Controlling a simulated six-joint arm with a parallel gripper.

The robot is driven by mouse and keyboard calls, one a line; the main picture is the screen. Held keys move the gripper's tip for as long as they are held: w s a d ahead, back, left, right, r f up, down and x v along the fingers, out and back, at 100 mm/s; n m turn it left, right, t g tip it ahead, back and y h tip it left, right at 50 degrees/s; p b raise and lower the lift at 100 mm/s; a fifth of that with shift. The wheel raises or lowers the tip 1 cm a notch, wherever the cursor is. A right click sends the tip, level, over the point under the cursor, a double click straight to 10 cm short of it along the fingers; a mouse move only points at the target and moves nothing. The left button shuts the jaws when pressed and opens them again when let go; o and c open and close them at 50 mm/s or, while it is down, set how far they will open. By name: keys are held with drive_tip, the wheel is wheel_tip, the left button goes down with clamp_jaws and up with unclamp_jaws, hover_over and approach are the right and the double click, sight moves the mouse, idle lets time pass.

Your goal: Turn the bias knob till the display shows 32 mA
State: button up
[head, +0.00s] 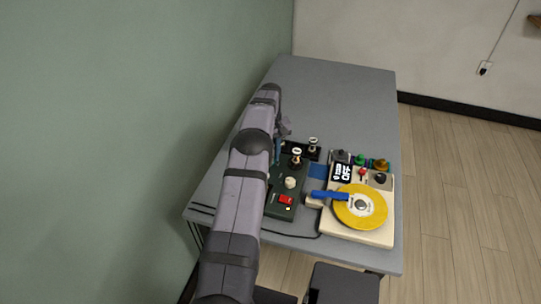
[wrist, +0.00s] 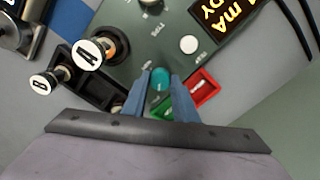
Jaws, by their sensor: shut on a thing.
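My gripper (wrist: 160,92) is shut on a teal knob (wrist: 160,76) on the dark green unit (wrist: 130,58), which also shows in the head view (head: 276,211). The lettering beside the knob is too small to read, so I cannot tell if it is the bias knob. The unit's display (wrist: 232,14) has amber characters on black at the top right of the wrist view. "mA" and "DY" show; the digits are cut off by the picture edge. In the head view my arm hides the knob and this display.
A white button (wrist: 189,44), a red part (wrist: 207,88) and two white-topped valves (wrist: 88,54) (wrist: 40,84) surround my fingers. To the unit's right stands a cream machine (head: 367,237) with a yellow disc (head: 361,207) and a display reading "OFF". The table's back (head: 335,90) is clear.

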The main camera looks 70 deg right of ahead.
drive_tip(key=shift+m, duration=0.8)
drive_tip(key=shift+r, duration=0.1)
drive_tip(key=o, duration=1.1)
drive_tip(key=shift+c, duration=0.2)
drive_tip(key=shift+r+b, duration=0.65)
drive_tip(key=shift+r, duration=3)
